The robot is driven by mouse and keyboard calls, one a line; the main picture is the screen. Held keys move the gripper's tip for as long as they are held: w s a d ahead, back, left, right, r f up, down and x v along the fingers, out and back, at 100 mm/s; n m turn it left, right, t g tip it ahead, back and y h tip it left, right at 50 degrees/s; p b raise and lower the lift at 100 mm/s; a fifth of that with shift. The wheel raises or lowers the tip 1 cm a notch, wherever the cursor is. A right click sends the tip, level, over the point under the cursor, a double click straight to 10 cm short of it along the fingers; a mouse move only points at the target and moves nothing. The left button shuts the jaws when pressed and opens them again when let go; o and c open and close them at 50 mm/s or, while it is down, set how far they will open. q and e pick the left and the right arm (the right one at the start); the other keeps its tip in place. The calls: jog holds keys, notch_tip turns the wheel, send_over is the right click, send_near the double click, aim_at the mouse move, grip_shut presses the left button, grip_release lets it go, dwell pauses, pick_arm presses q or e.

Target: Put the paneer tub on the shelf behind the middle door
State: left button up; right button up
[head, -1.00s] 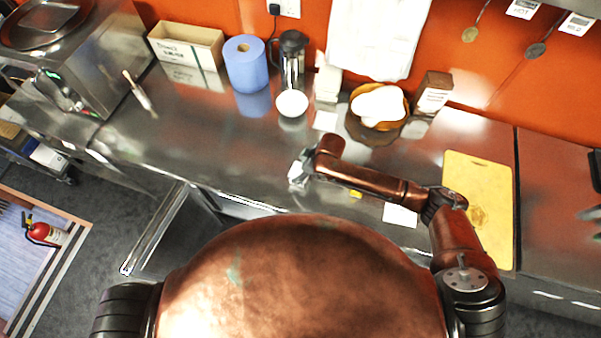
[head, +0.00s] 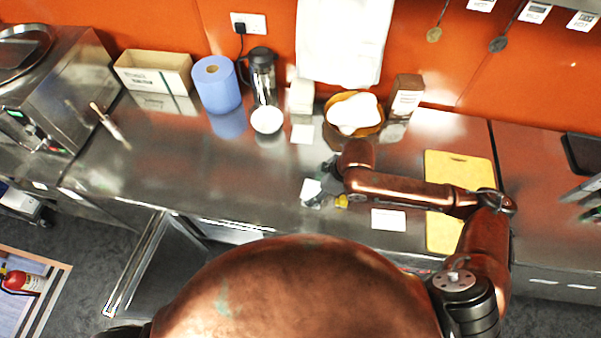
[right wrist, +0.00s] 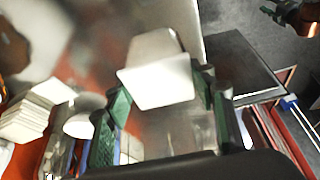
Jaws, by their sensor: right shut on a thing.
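My right gripper (head: 322,190) is over the front part of the steel counter, shut on the small white paneer tub (head: 311,190). In the right wrist view the tub (right wrist: 160,80) sits tilted between the green-padded fingers (right wrist: 163,108). Its label cannot be read. An under-counter door (head: 140,265) stands open left of my body, and its dark inner face shows. I cannot tell whether it is the middle one. The shelf behind it is hidden by the counter and my body. My left gripper is not in view.
The counter's back holds a cream box (head: 155,75), blue paper roll (head: 217,85), French press (head: 262,75), white bowl (head: 266,120), basket with white contents (head: 353,115) and brown carton (head: 404,97). A yellow board (head: 450,165) lies right. The counter's left middle is mostly clear.

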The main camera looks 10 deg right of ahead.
jog(key=shift+s+d+r, duration=0.15)
jog(key=shift+s+d, duration=0.05)
jog(key=shift+d, duration=0.05)
jog(key=shift+w+d+m+b, duration=0.25)
jog(key=shift+m+b, duration=0.05)
jog(key=shift+b, duration=0.15)
pick_arm(q)
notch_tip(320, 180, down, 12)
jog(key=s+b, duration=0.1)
jog(key=b, duration=0.9)
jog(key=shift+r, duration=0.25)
pick_arm(e)
jog(key=w+d+m+t+h, duration=0.2)
jog(key=w+d+m+h, duration=0.2)
jog(key=w+d+m, duration=0.4)
jog(key=d+m, duration=0.1)
jog(key=m, duration=0.3)
jog(key=shift+d+m+t, duration=0.4)
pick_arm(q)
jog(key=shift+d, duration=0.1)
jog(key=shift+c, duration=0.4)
